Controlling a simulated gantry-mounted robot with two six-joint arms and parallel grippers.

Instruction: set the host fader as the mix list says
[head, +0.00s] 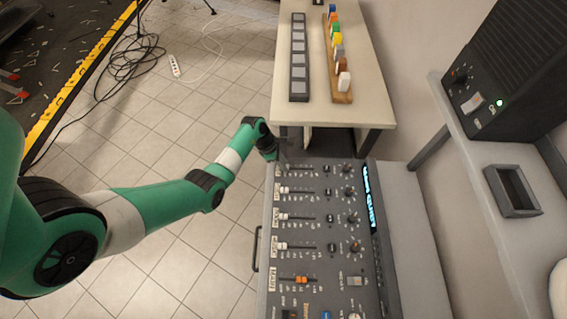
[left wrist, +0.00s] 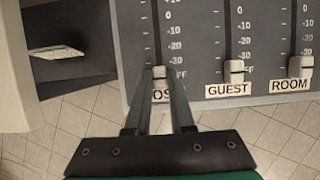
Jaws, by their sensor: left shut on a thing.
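In the left wrist view the host fader's pale cap (left wrist: 158,72) is at the low end of its slot, below the -30 mark. Its label is partly covered by my fingers, with "OS" showing. My left gripper (left wrist: 160,80) is shut on this cap. In the head view my left gripper (head: 280,159) is at the far left corner of the mixer (head: 320,225), and the host cap is hidden there. The guest cap (left wrist: 234,70) and room cap (left wrist: 300,66) are also low in their slots. I cannot identify the mix list. My right gripper is out of view.
A pale bench (head: 365,95) with a dark button strip (head: 299,60) and a rack of coloured blocks (head: 340,75) stands beyond the mixer. A dark speaker (head: 510,70) and an empty tray (head: 512,190) are at the right. A cable (head: 130,65) lies on the tiled floor.

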